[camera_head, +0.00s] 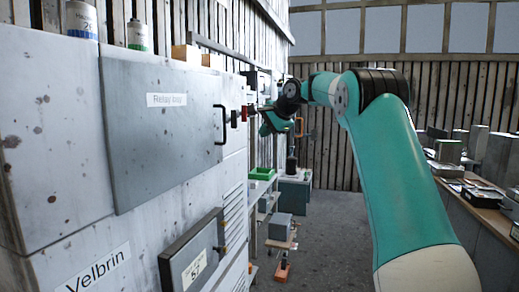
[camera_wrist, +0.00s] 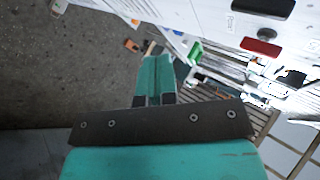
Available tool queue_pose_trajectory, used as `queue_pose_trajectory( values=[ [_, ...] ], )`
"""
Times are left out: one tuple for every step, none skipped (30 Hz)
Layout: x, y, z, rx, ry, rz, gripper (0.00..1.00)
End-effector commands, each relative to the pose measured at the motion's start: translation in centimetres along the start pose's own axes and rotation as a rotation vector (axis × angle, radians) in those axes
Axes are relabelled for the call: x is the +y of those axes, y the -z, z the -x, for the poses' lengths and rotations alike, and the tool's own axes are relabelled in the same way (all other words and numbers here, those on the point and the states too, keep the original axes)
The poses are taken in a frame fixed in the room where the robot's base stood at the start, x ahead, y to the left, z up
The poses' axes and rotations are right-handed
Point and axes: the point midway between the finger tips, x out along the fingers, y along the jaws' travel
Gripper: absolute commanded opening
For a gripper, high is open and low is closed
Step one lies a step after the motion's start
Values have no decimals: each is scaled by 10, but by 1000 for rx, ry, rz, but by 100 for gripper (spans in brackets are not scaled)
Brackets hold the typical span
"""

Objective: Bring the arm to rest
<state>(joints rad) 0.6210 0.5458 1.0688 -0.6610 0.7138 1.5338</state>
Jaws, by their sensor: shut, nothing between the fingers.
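My gripper (camera_head: 266,127) shows small in the head view at the end of my teal arm, beside the right end of the grey cabinet's front. In the wrist view my gripper (camera_wrist: 157,60) points away from the camera with its two teal fingers together and nothing between them. The head view shows the arm raised and bent, reaching left toward the cabinet. Whether the fingers touch the cabinet is hard to tell, but a gap seems to show in the wrist view.
The stained cabinet (camera_head: 60,170) has a closed "Relay bay" door (camera_head: 160,135) with a black handle (camera_head: 220,125). A lower grey box (camera_head: 192,255) sticks out. A red switch (camera_wrist: 261,46) is near my gripper. A cluttered bench (camera_head: 470,200) stands right.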

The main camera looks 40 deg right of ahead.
Motion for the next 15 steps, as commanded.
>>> queue_pose_trajectory(
  values=[
    [-2,4,10,3,3,0,0],
    [-2,5,14,2,2,2,0],
    [-3,7,20,2,2,2,0],
    [-3,8,24,0,2,1,0],
    [-3,10,28,1,1,0,0],
    [-4,11,31,0,1,1,0],
    [-4,12,33,0,1,1,0],
    [-4,12,35,0,1,1,0],
    [-4,13,37,0,1,0,0],
    [-4,14,38,0,1,0,0],
    [-4,14,38,0,0,0,0],
    [-3,14,39,0,0,0,0],
    [-3,14,39,0,0,-1,0],
    [-3,15,39,0,0,-1,0],
    [-3,15,39,0,0,-1,0]
  ],
)
